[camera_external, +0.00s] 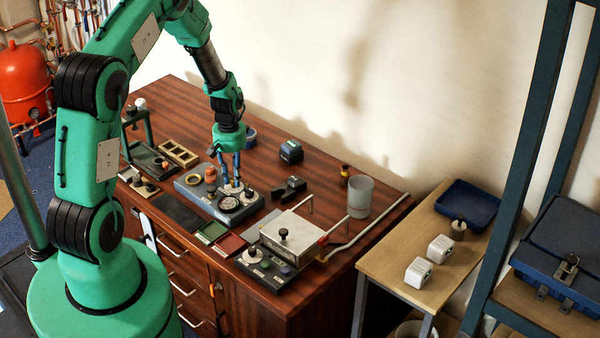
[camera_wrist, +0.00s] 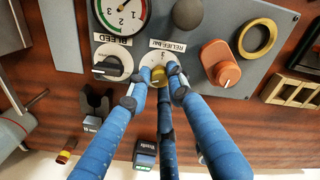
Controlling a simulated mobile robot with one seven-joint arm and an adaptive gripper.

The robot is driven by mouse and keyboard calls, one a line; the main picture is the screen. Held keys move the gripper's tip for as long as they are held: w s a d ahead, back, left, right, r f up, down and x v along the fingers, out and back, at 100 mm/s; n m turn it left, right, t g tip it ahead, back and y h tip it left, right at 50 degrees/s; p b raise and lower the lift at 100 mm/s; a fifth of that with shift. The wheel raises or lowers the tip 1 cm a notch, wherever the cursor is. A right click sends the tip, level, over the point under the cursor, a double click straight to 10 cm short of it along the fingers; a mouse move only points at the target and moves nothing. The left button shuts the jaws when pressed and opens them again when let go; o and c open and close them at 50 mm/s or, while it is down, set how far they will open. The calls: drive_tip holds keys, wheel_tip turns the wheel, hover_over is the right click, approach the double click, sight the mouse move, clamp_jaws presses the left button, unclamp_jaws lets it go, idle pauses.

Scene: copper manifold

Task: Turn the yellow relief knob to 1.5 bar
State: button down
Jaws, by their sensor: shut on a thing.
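The yellow relief knob (camera_wrist: 157,72) sits on a pale round dial under the RELIEF/BAR label (camera_wrist: 174,45) on the grey panel (camera_wrist: 145,12). My gripper (camera_wrist: 160,84) has its blue fingers closed around the knob, hiding most of it and much of the scale. The knob's exact reading cannot be made out. In the external view my gripper (camera_external: 231,181) points down onto the panel (camera_external: 191,190), and the knob is hidden by the fingers. The round gauge (camera_wrist: 121,14) is partly cut off at the top of the wrist view.
Beside the relief dial are the black BLEED knob (camera_wrist: 113,65) and an orange knob (camera_wrist: 220,62). A yellow ring (camera_wrist: 240,40) lies farther right. A metal box (camera_external: 295,232) and a grey cup (camera_external: 360,196) stand on the wooden bench right of the panel.

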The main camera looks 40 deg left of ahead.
sight(233, 179)
drive_tip(key=n, duration=0.5)
drive_tip(key=shift+s+d+f, duration=0.1)
drive_tip(key=shift+s+d, duration=0.05)
idle(0.5)
drive_tip(key=c, duration=1.6)
unclamp_jaws()
drive_tip(key=shift+d, duration=0.1)
drive_tip(key=shift+o, duration=0.2)
drive_tip(key=shift+r, duration=0.2)
drive_tip(key=shift+r, duration=0.25)
wheel_tip(233, 179, up, 11)
drive_tip(key=shift+r, duration=0.1)
